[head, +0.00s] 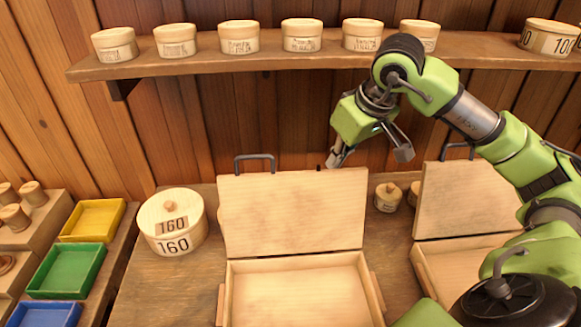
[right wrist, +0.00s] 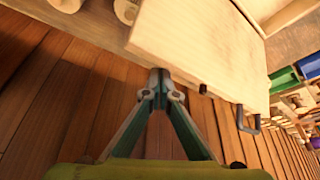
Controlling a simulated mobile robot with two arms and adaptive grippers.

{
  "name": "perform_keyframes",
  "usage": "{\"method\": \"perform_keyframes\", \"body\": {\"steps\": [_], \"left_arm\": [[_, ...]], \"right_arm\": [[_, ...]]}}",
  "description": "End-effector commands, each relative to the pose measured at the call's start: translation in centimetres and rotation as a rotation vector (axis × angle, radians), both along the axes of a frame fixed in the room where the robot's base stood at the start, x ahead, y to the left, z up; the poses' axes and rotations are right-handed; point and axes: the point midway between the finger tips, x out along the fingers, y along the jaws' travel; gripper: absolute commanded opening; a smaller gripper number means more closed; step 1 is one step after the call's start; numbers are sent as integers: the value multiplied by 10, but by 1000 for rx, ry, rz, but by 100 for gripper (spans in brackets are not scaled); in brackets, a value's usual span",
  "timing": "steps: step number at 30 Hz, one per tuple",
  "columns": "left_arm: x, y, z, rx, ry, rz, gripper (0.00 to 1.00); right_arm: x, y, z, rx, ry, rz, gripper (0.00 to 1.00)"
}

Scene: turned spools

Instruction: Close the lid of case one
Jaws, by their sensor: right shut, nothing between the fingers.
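Two pale wooden cases stand open on the bench, and I see no label telling which is case one. The middle case (head: 300,292) has its lid (head: 293,215) raised behind it; this lid also fills the top of the right wrist view (right wrist: 195,45). A dark handle (head: 254,160) shows at the lid's upper edge. My right gripper (head: 336,160) is shut and empty, its tips close to that edge at the right; in the right wrist view they meet beside it (right wrist: 158,82). I cannot tell whether they touch. My left gripper is not in view.
The right case's lid (head: 465,198) is also raised, partly behind my right arm. A round box marked 160 (head: 172,222) stands left of the middle case. Small spools (head: 388,197) stand between the lids. A shelf (head: 200,66) with round boxes runs above; coloured trays (head: 67,264) lie left.

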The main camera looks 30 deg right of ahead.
Motion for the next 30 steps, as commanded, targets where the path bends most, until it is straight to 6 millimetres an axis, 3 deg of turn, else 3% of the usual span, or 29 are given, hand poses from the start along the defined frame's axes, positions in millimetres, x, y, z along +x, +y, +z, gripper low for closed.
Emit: {"method": "perform_keyframes", "body": {"steps": [14, 30], "left_arm": [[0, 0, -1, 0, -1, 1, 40], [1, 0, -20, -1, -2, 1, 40]], "right_arm": [[0, 0, -2, 0, 0, 0, 0], [0, 0, -23, 1, 0, 0, 0]]}}
